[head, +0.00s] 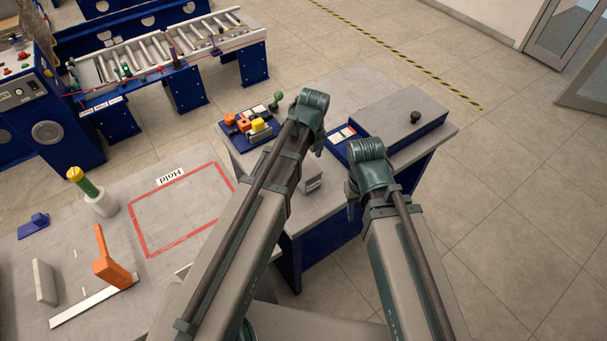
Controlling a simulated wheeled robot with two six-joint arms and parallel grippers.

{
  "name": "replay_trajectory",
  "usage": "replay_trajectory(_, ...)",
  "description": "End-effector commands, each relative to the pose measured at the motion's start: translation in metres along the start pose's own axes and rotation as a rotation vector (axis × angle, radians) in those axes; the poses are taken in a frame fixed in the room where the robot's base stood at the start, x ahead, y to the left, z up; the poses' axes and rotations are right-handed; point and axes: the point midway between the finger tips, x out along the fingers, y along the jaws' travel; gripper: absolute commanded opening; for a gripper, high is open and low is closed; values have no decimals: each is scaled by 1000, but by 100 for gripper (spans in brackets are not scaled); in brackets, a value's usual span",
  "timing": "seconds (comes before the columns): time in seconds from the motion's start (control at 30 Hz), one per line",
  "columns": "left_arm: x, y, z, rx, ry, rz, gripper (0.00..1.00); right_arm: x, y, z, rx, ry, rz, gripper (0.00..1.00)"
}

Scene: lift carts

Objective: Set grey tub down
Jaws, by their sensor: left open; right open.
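I cannot make out a grey tub in the head view. The red-outlined area marked "Hold" (183,212) on the left grey table (130,265) is empty in its visible part. My two arms reach up from the bottom, and their green joints are over and beside the right-hand table (262,160). The left arm covers part of both tables. The fingers of both grippers are hidden behind my arm links or outside the picture.
The left table holds an orange angled piece (109,262), a white cup with a green and yellow handle (100,203) and a blue block (34,225). The right-hand table holds a tray of coloured pieces (249,125) and a grey-topped blue unit (395,110). A roller conveyor (165,50) stands behind. Floor is clear at right.

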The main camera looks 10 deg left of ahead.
Motion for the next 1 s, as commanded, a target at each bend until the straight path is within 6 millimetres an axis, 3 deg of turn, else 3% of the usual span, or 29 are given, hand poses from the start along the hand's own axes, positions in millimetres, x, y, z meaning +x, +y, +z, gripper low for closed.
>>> replay_trajectory(0.4, 49, 3, 2, 0, 0, 0, 100, 48, -5, -3, 0, 0, 0, 50)
replay_trajectory(0.7, 50, 3, 3, 0, 0, 0, 100, 49, -5, -3, 0, 0, 0, 50)
replay_trajectory(0.77, 50, 3, 3, 0, 0, 0, 93, 49, -5, -3, 0, 0, 0, 50)
replay_trajectory(1.0, 50, 3, 3, 0, 0, 0, 50, 49, -5, -3, 0, 0, 0, 50)
